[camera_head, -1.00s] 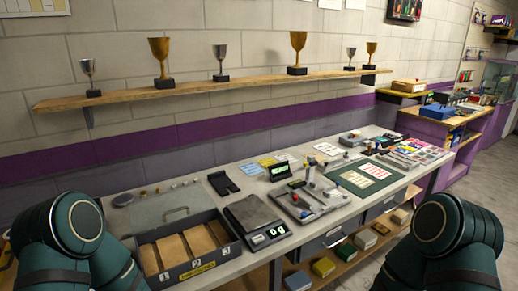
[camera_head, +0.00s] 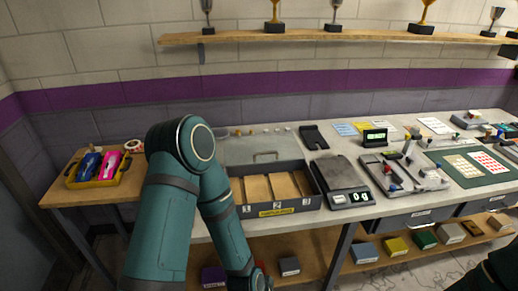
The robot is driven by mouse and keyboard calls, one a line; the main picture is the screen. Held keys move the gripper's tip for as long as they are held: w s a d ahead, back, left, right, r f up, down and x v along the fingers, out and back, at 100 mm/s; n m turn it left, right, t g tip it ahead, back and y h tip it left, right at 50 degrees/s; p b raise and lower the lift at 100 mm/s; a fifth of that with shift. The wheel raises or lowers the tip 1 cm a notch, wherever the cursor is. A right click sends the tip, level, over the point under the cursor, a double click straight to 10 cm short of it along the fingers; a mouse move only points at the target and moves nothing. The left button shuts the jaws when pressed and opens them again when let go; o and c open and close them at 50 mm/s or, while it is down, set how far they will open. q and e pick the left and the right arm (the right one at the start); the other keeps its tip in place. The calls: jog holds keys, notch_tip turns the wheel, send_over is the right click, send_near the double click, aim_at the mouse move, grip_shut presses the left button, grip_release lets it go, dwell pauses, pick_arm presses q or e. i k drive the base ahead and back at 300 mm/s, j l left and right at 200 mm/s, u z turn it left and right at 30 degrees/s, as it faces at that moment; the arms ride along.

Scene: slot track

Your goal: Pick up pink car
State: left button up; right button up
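The pink car (camera_head: 109,165) sits in a yellow tray (camera_head: 121,177) on the wooden side table at the left. A blue car (camera_head: 88,166) lies to its left in the same tray. My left arm comes up in the lower left and bends down again in front of the workbench, to the right of the cars. Its gripper is not visible. Only a dark part of my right arm shows at the lower right corner, and that gripper is out of view.
The workbench holds a numbered three-slot box (camera_head: 272,211), a scale (camera_head: 342,180) reading near zero and a small tool station (camera_head: 405,173). A green mat (camera_head: 484,165) lies at the right. A lower shelf (camera_head: 325,243) carries several small boxes. The wooden side table (camera_head: 70,197) has bare space before the tray.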

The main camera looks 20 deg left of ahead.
aim_at(112, 161)
jog(key=u, duration=1.95)
jog(key=i+j+u, duration=0.2)
jog(key=i, duration=0.25)
jog(key=j, duration=0.1)
